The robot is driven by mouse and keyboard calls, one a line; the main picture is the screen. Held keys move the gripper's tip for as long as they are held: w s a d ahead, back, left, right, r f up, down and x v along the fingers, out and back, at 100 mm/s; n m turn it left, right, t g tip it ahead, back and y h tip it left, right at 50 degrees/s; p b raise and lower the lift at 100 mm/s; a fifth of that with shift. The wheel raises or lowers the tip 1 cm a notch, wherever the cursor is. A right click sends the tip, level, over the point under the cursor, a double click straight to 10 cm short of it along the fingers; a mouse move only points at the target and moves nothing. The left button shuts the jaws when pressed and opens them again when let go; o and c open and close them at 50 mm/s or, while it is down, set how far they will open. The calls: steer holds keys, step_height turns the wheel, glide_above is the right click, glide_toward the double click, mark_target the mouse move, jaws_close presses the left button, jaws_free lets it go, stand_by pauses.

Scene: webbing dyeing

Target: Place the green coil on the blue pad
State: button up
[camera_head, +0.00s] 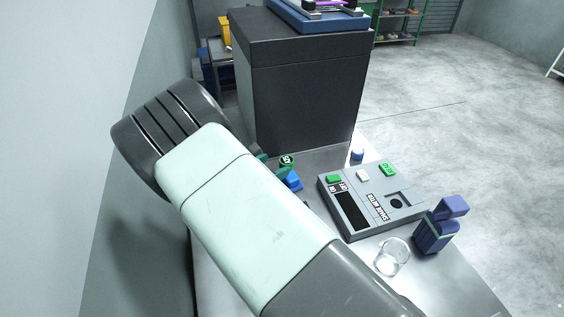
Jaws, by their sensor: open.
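My pale green and dark grey arm crosses the foreground and covers much of the bench's left side. My gripper is not visible; the arm hides that area. A small round green and black item (287,161) shows just past the arm's right edge; it may be the green coil, but it is too small to tell. A small blue item (292,181) is right beside it, partly hidden by the arm. I cannot tell if it is the blue pad. A teal piece (262,158) also peeks out along the arm.
A grey meter (408,214) with green and white buttons lies on the metal bench. A clear glass (392,257) and a dark blue bottle (435,236) stand near its right end; a small blue piece (357,154) is behind. A tall dark cabinet (300,95) bears a blue tray (345,24).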

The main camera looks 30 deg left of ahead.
steer(key=shift+v, duration=2.2)
steer(key=w+d+r+m+g+h, duration=0.2)
steer(key=d+r+m+g, duration=0.2)
steer(key=d+r+m, duration=0.7)
steer(key=w+d+r+m+g+h, duration=0.15)
steer(key=d+r+m+g, duration=0.35)
steer(key=d+r, duration=0.9)
steer(key=s+d+r+m+y, duration=0.2)
steer(key=s+d+r+m, duration=0.1)
steer(key=s+d+m, duration=0.3)
steer(key=s+d+r+m+y, duration=0.1)
steer(key=s+d+r+m, duration=0.3)
steer(key=d, duration=0.4)
steer(key=s+d+r+m+y, duration=0.1)
steer(key=s+m, duration=0.2)
steer(key=s, duration=0.3)
steer(key=s+d+r+m+t+y, duration=0.1)
steer(key=s+d+r+m+y, duration=0.1)
steer(key=s+m, duration=0.2)
steer(key=shift+s, duration=1.25)
